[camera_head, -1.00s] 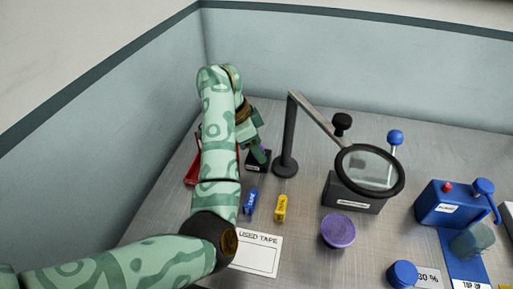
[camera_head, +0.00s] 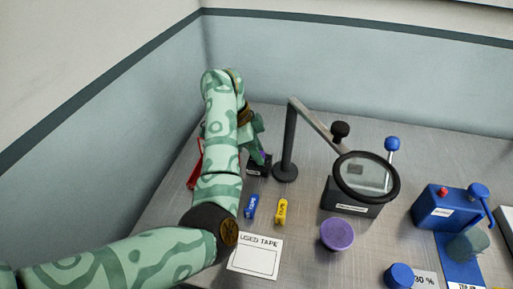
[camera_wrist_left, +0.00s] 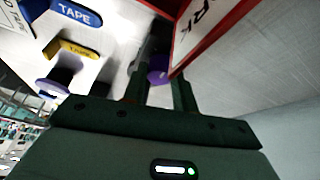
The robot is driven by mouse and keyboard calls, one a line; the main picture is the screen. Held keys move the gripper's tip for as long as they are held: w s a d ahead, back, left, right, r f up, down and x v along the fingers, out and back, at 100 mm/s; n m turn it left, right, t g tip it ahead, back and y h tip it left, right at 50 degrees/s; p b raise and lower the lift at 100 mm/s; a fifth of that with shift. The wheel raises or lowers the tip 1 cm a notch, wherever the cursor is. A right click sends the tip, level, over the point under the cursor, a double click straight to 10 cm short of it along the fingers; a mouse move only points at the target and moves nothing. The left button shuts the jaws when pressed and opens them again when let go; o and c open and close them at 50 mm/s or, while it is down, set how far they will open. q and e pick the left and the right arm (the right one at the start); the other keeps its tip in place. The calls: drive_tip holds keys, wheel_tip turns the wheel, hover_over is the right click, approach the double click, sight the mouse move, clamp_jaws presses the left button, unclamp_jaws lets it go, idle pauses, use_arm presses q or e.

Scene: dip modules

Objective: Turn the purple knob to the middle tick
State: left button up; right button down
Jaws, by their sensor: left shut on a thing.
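The purple knob shows in the left wrist view (camera_wrist_left: 158,71) between the two fingers of my left gripper (camera_wrist_left: 161,88). In the head view only a small purple patch of it (camera_head: 263,155) shows above a small black box (camera_head: 258,170) at the back left of the table. My left gripper (camera_head: 260,150) is shut on the knob from above. The fingers and arm hide most of the knob and the box. I cannot make out the tick marks or where the knob points. My right gripper is not in view.
A magnifier stand (camera_head: 287,160) rises just right of the box, its lens (camera_head: 366,177) reaching right. A red tray (camera_head: 196,165) lies behind my arm.

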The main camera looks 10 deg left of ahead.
use_arm(q)
drive_tip(key=m, duration=0.1)
drive_tip(key=m+g+p, duration=0.1)
drive_tip(key=m, duration=0.1)
drive_tip(key=shift+w+r+m, duration=0.1)
drive_tip(key=shift+r+m, duration=0.05)
drive_tip(key=shift+m, duration=0.15)
drive_tip(key=shift+m+g+p, duration=0.45)
drive_tip(key=shift+m+g, duration=0.15)
drive_tip(key=shift+m, duration=0.3)
drive_tip(key=m+g, duration=0.1)
drive_tip(key=m, duration=0.1)
drive_tip(key=shift+w+d+m+y, duration=0.1)
drive_tip(key=shift+w+m+y, duration=0.05)
drive_tip(key=shift+m+y, duration=0.25)
drive_tip(key=m, duration=0.2)
drive_tip(key=m+g+y+b, duration=0.1)
drive_tip(key=shift+f+m, duration=0.25)
drive_tip(key=shift+m, duration=0.05)
drive_tip(key=m+b, duration=0.1)
drive_tip(key=m, duration=0.1)
drive_tip(key=m+y+b, duration=0.1)
drive_tip(key=m, duration=0.1)
drive_tip(key=shift+w+d+m+g+y, duration=0.1)
drive_tip(key=shift+d+m+g+y, duration=0.05)
drive_tip(key=shift+m+g+y, duration=0.2)
drive_tip(key=o, duration=1)
